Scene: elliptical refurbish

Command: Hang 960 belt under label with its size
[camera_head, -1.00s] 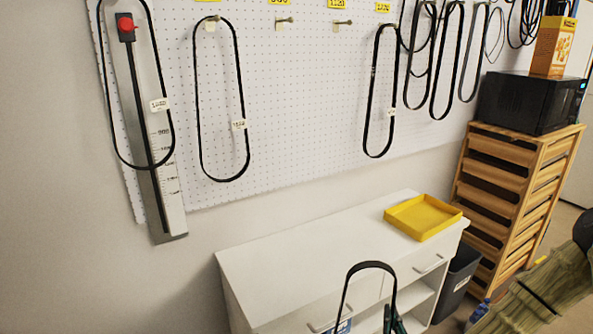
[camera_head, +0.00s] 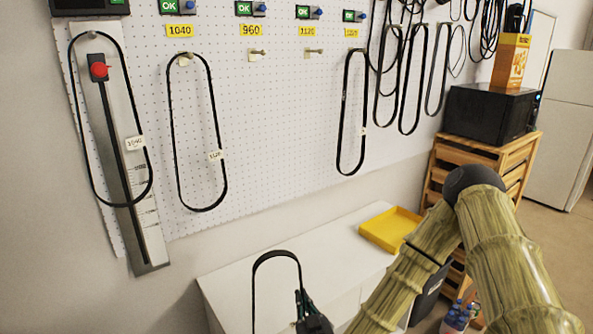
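The yellow 960 label (camera_head: 251,29) is on the white pegboard. The peg (camera_head: 257,52) under it is bare. My gripper (camera_head: 305,306) is at the bottom of the view, low in front of the white cabinet, below the pegs. A black belt (camera_head: 277,254) rises from it as an upright loop. The gripper seems closed on the belt's lower right side, but its fingers are small and partly cut off by the frame edge. The belt's lower end is out of view, and no size is readable on it.
Belts hang under the 1040 label (camera_head: 180,31) and the far-right label (camera_head: 351,33). The 1120 peg (camera_head: 314,51) is bare. A belt hangs at the ruler (camera_head: 125,160). The cabinet (camera_head: 320,245) carries a yellow tray (camera_head: 375,233). A microwave (camera_head: 490,110) stands right.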

